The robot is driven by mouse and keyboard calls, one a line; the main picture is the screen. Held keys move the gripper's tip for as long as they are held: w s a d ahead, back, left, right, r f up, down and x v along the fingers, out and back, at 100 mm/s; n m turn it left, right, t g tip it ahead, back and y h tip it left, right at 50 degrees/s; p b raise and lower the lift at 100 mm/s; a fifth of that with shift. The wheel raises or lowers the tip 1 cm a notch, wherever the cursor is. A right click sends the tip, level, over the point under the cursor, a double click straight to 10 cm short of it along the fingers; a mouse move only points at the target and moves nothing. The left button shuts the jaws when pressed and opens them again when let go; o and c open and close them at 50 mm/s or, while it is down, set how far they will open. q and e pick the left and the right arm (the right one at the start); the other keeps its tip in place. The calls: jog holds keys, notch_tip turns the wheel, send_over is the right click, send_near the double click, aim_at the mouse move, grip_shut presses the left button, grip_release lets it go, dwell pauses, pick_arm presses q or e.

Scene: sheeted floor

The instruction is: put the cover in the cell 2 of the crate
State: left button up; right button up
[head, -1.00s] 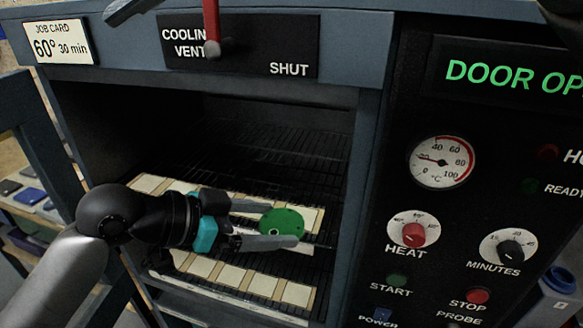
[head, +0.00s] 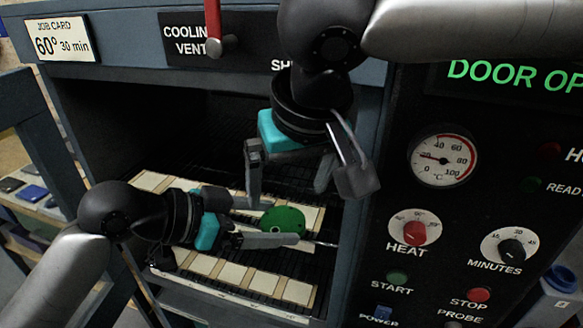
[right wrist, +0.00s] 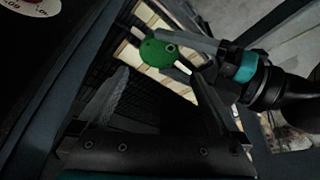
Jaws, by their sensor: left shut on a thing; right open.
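A green round disc with a small hole (head: 283,220), which I take as the cover, is between the fingers of my left gripper (head: 281,222), shut on it at the oven's opening. The disc also shows in the right wrist view (right wrist: 156,53), with the left gripper's fingers on either side. My right gripper (head: 287,199) is open and empty, its fingers pointing down above the disc and apart from it. I cannot make out a crate with numbered cells in these views.
The oven (head: 368,120) is open, with a wire rack (head: 215,165) and rows of pale tiles (head: 232,274) inside. Its control panel (head: 452,205) is at right. The open door frame (head: 35,130) and a shelf of dark and blue pieces (head: 35,193) are at left.

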aim_at(281, 219)
jog(key=x, duration=0.8)
jog(key=shift+w+a+f, duration=0.15)
jog(key=shift+f, duration=0.05)
jog(key=shift+c, duration=0.4)
jog(key=shift+a+r, duration=0.1)
jog(key=c, duration=1.2)
pick_arm(q)
jog(key=o, duration=1.2)
pick_arm(e)
jog(key=shift+c, duration=0.3)
pick_arm(q)
jog(key=shift+o, duration=0.7)
